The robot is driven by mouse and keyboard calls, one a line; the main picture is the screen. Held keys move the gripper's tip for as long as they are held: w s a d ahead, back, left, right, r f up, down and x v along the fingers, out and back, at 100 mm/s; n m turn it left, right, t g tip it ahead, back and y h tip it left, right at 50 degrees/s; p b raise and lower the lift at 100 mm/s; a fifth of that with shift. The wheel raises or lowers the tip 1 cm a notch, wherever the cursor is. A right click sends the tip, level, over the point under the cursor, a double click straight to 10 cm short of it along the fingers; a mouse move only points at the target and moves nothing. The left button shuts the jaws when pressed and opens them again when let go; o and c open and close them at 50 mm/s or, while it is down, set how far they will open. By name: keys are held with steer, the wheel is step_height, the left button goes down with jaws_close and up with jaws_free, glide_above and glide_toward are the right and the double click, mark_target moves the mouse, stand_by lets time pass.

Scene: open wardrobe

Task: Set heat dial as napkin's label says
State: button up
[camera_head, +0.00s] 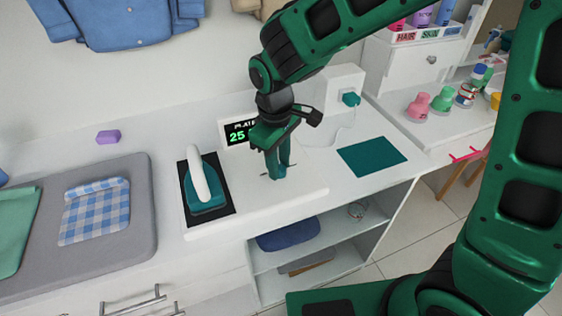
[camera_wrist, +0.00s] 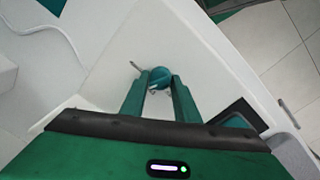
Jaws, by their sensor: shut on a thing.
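My gripper (camera_head: 276,170) points down at the white base plate (camera_head: 313,186), to the right of the iron. In the wrist view its two fingers (camera_wrist: 158,90) are shut on the round teal heat dial (camera_wrist: 160,75), one on each side. In the head view the fingers mostly hide the dial. A display (camera_head: 238,133) behind the plate reads "PLATE" in part and 25 in green; my gripper covers its right side. The blue-and-white checked napkin (camera_head: 95,211) lies on the grey mat at the left. No label text on it is readable.
The teal iron (camera_head: 206,198) with a white handle rests on a black pad left of my gripper. A green cloth (camera_head: 14,226) lies on the grey mat (camera_head: 142,198). A teal square (camera_head: 371,156) lies to the right. A plug (camera_head: 350,99) is in a white box behind.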

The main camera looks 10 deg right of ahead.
steer(key=m, duration=0.4)
steer(key=shift+w+r+m, duration=0.15)
steer(key=shift+w+m, duration=0.15)
steer(key=shift+w, duration=0.05)
steer(key=m, duration=0.4)
steer(key=shift+m, duration=0.3)
steer(key=shift+s, duration=0.1)
steer(key=o, duration=1)
steer(key=r, duration=1)
steer(key=shift+a+r, duration=0.25)
steer(key=shift+a, duration=0.05)
